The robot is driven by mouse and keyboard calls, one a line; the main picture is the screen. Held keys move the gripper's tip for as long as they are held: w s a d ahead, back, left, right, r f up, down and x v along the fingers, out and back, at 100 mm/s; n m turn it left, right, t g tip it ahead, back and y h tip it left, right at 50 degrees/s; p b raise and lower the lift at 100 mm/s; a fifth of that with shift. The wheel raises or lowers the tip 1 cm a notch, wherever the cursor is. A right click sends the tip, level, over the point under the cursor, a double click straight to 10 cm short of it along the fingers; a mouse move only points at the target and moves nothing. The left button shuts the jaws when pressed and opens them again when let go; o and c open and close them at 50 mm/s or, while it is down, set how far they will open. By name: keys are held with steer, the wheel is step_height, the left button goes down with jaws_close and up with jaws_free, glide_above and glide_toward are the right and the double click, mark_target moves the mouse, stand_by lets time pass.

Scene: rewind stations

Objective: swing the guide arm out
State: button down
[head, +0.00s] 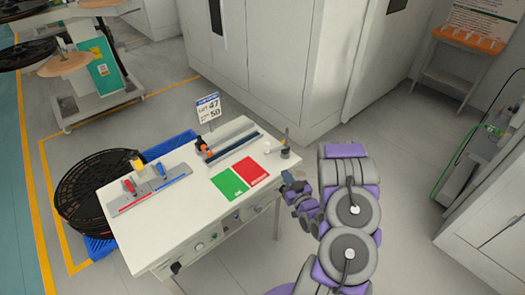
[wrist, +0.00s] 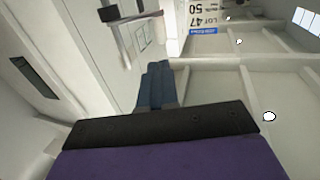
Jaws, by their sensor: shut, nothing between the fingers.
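My gripper (head: 289,179) is at the right end of the white workbench (head: 150,226), close to its edge. In the wrist view its two blue-grey fingers (wrist: 154,84) are together with nothing between them. I cannot pick out the guide arm with certainty. A rewind machine (head: 100,68) with a green panel and round discs stands far off at the upper left of the head view, well away from my gripper. On the bench are a long plate with red and blue handles (head: 150,188) and a bar unit with an orange handle (head: 232,142).
A green sheet (head: 230,184) and a red sheet (head: 251,170) lie on the bench, with a dark cup (head: 285,152) near its right end. A lot sign (head: 208,107) stands behind. Black reels (head: 92,190) sit left of the bench. Grey cabinets (head: 265,60) stand behind; floor is open between.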

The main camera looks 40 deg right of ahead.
steer(key=shift+s+d, duration=0.1)
steer(key=shift+s, duration=0.15)
steer(key=shift+a+r, duration=0.1)
steer(key=shift+a, duration=0.15)
steer(key=shift+w, duration=0.1)
steer(key=b, duration=0.2)
glide_toward(268, 148)
steer(key=x, duration=0.7)
steer(key=shift+d, duration=0.1)
